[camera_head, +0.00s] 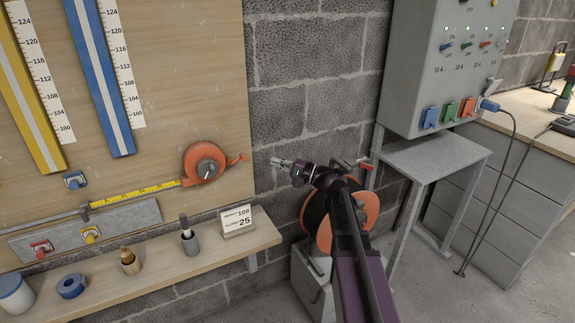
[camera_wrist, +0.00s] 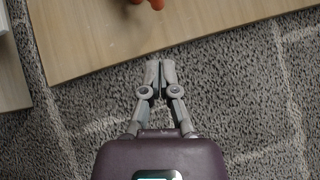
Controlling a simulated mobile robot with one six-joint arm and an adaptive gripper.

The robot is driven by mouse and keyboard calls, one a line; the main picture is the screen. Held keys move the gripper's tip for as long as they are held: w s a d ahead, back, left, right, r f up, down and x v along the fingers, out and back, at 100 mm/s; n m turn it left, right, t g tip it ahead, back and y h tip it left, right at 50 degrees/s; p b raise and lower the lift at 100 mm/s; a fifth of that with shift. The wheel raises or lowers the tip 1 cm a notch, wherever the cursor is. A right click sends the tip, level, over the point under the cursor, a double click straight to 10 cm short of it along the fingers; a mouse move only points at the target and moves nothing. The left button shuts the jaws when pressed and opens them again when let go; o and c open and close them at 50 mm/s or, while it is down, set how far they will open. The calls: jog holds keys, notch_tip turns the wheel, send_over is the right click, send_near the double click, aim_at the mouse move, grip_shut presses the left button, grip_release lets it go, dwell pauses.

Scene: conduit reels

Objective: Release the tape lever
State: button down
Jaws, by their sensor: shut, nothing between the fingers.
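An orange tape reel (camera_head: 205,161) with a grey knob hangs on the wooden board, near its lower right edge. A small red-orange lever (camera_head: 237,160) sticks out from its right side. Yellow tape (camera_head: 135,194) runs left from the reel to a grey metal bar. My gripper (camera_head: 274,160) is shut and empty, to the right of the lever and apart from it, in front of the block wall. In the wrist view my gripper (camera_wrist: 153,62) has its fingertips together near the board's edge. A small orange piece (camera_wrist: 145,3) shows at the top edge there, mostly cut off.
A wooden shelf (camera_head: 207,257) below the board holds a card, marking tools, blue tape and a jar. A large orange-and-black reel (camera_head: 369,208) stands behind my arm. A grey electrical box (camera_head: 437,75) and a metal stand (camera_head: 440,158) are at the right.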

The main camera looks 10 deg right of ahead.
jog(key=a+r+p, duration=0.1)
jog(key=a, duration=0.5)
jog(key=shift+w+a+r, duration=0.25)
jog(key=shift+w+r, duration=0.05)
jog(key=shift+w, duration=0.1)
jog(key=shift+a+r+p, duration=0.15)
jog(key=shift+a+p, duration=0.1)
jog(key=shift+p, duration=0.2)
jog(key=shift+r, duration=0.1)
